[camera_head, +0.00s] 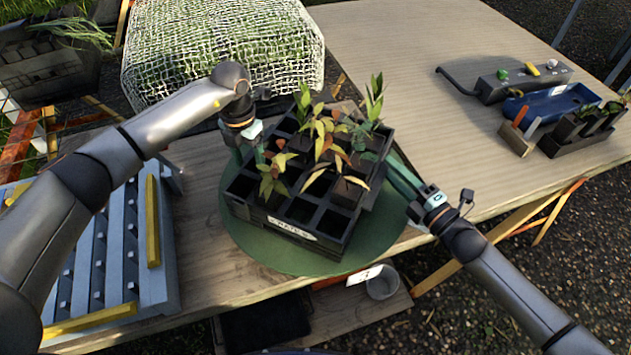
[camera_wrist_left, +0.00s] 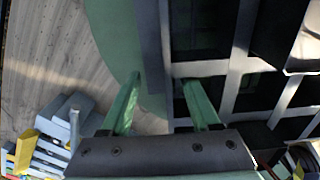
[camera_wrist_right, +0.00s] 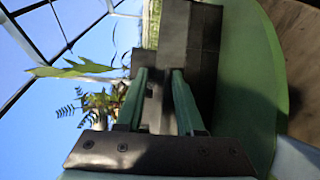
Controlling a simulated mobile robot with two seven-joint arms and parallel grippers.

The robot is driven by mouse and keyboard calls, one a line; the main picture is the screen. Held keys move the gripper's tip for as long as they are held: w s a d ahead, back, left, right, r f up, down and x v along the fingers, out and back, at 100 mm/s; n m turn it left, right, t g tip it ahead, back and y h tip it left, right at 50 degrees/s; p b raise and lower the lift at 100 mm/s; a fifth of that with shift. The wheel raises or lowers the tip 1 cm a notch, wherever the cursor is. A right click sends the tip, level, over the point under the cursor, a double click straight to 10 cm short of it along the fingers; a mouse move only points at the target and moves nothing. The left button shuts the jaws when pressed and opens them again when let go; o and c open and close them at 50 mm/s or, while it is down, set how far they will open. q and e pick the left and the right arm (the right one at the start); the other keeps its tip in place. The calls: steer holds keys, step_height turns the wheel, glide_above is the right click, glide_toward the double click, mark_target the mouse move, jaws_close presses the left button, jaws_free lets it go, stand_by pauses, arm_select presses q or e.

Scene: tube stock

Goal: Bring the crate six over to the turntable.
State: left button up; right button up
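The crate six (camera_head: 331,222), a black compartmented crate with a white label on its front, sits over the green turntable (camera_head: 262,254). Several leafy plants stand in its compartments, and some front compartments are empty. My left gripper (camera_head: 245,153) is at the crate's left rear. In the left wrist view its fingers (camera_wrist_left: 162,88) stand apart on either side of the crate's rim, with a visible gap. My right gripper (camera_head: 398,178) is at the crate's right side. In the right wrist view its fingers (camera_wrist_right: 160,78) are close together on a dark part of the crate.
A blue-grey slatted rack (camera_head: 118,245) with yellow bars lies at the left. A netted green bale (camera_head: 215,50) stands behind. A blue tray (camera_head: 550,103), grey box (camera_head: 525,82) and small dark planter (camera_head: 585,132) are at the right. The table's (camera_head: 430,60) back middle is clear.

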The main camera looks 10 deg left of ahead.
steer(key=shift+s+f, duration=0.3)
steer(key=shift+f, duration=0.65)
arm_select(q)
step_height(320, 180, up, 8)
steer(key=shift+s+f, duration=0.1)
steer(key=shift+s, duration=0.05)
steer(key=shift+a, duration=0.1)
arm_select(e)
steer(key=shift+s+d, duration=0.25)
steer(key=v, duration=0.6)
steer(key=shift+w+d+r, duration=0.15)
steer(key=shift+r, duration=0.25)
steer(key=shift+s+d+r, duration=0.2)
steer(key=shift+s+d, duration=0.1)
steer(key=shift+d, duration=0.05)
steer(key=shift+s+r, duration=0.1)
steer(key=shift+r, duration=0.1)
steer(key=shift+a+r, duration=0.1)
